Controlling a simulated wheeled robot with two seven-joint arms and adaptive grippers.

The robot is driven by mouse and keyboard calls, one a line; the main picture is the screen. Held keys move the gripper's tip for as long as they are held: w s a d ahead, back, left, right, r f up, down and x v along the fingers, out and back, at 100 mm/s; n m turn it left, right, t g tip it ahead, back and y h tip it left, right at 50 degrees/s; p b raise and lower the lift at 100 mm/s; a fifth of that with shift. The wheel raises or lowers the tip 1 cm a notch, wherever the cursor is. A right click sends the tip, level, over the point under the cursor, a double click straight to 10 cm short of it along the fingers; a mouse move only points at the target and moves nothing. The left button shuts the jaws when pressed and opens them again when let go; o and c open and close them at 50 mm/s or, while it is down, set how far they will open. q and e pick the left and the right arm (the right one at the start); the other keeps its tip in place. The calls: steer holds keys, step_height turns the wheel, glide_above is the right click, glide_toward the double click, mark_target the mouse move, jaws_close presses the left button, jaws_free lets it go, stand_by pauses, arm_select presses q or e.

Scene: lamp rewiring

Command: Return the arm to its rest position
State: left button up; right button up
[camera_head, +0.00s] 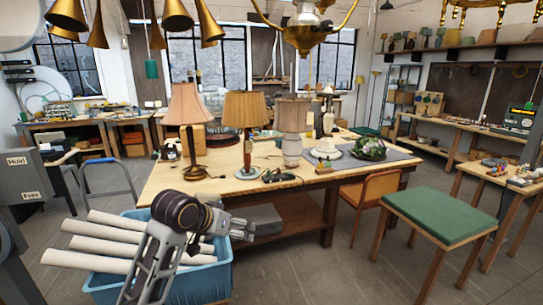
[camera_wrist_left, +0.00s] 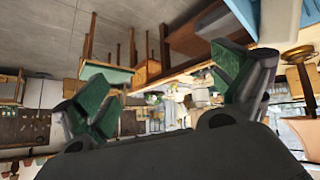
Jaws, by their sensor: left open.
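My left arm rises from the bottom of the head view, in front of the blue bin. Its gripper (camera_head: 268,225) points to the right, in front of the workbench (camera_head: 225,170) and clear of its top. In the left wrist view the left gripper (camera_wrist_left: 165,95) shows its two green-padded fingers spread wide apart, with nothing between them. That view is upside down, with the floor at the top. My right gripper is not in view.
A blue bin (camera_head: 205,285) holding several white rolls (camera_head: 90,262) stands beneath my left arm. Several lamps, including one with a pink shade (camera_head: 187,105), stand on the workbench. An orange chair (camera_head: 375,187) and a green-topped table (camera_head: 438,215) stand to the right. Open floor (camera_head: 320,275) lies between.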

arm_select(q)
steer(key=s+a+f+n+g+y, duration=0.1)
steer(key=s+a+f, duration=0.1)
steer(key=s+f, duration=0.45)
steer(key=s+a+f+g+y, duration=0.1)
steer(key=s+a+f, duration=0.25)
steer(key=f, duration=0.65)
steer(key=s+a+f+g+y, duration=0.1)
steer(key=s+a+f, duration=0.3)
steer(key=s, duration=0.5)
steer(key=s+a+f+g+y, duration=0.1)
steer(key=s+a+f, duration=0.1)
steer(key=s+f, duration=0.5)
steer(key=s+f+g, duration=0.1)
steer(key=s+f, duration=0.1)
steer(key=f, duration=1.4)
steer(key=s+f, duration=0.2)
steer(key=f, duration=1.5)
steer(key=s+a+f+b, duration=0.1)
steer(key=s+a+f, duration=0.1)
steer(key=s+f, duration=0.8)
steer(key=s+a+f+g, duration=0.1)
steer(key=s+f, duration=1)
steer(key=s, duration=0.1)
steer(key=shift+s+a+g+b, duration=0.25)
steer(key=shift+a+g+b, duration=0.05)
steer(key=shift+a+b, duration=0.1)
steer(key=shift+c, duration=0.3)
